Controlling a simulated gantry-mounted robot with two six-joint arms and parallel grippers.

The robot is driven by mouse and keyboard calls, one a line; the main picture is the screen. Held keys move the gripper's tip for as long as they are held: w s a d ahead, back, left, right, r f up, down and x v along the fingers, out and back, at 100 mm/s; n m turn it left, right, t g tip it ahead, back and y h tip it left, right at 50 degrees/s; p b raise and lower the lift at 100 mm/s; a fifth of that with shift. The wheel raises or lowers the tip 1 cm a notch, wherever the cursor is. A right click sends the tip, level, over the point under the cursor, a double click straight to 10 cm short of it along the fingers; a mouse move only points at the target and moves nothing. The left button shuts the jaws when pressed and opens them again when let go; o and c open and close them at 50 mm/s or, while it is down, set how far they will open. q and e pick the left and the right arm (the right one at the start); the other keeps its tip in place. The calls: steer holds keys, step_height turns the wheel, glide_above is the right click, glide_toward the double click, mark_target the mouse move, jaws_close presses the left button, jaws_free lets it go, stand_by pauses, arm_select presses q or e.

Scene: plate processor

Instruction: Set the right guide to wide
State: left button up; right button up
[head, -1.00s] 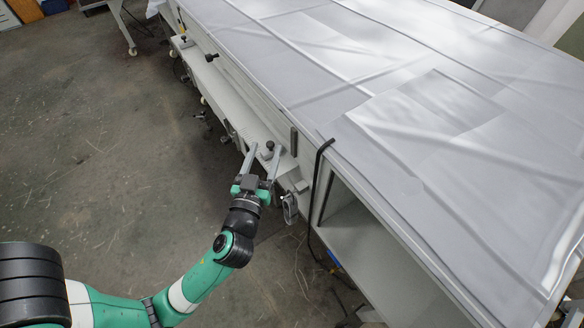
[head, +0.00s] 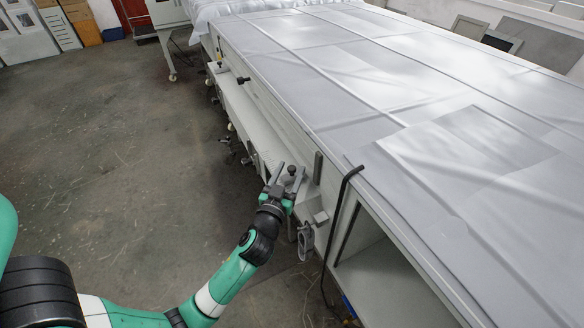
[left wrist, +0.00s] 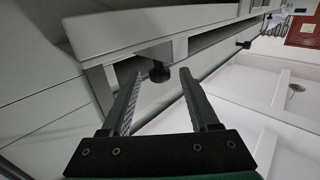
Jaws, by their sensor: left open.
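A black round knob (head: 292,171) sits on the pale front ledge of the plate processor, near its near end. It appears to belong to the right guide, whose body and setting I cannot make out. In the left wrist view the dark knob (left wrist: 159,72) hangs from a grey bracket, between the fingertips in the picture. My left gripper (head: 287,175) is open, its two grey fingers pointing at the knob. The left wrist view shows the open fingers (left wrist: 160,80) apart with nothing held. Contact with the knob cannot be told. My right gripper is not in view.
A second black knob (head: 243,80) sits farther along the ledge (head: 250,118). A black bent bar (head: 345,188) rises at the table edge to the right. A grey oval handle (head: 306,241) hangs below the gripper. The floor (head: 130,170) at left is clear.

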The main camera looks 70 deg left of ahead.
arm_select(q)
steer(key=shift+x, duration=0.9)
jaws_close()
stand_by(0.8)
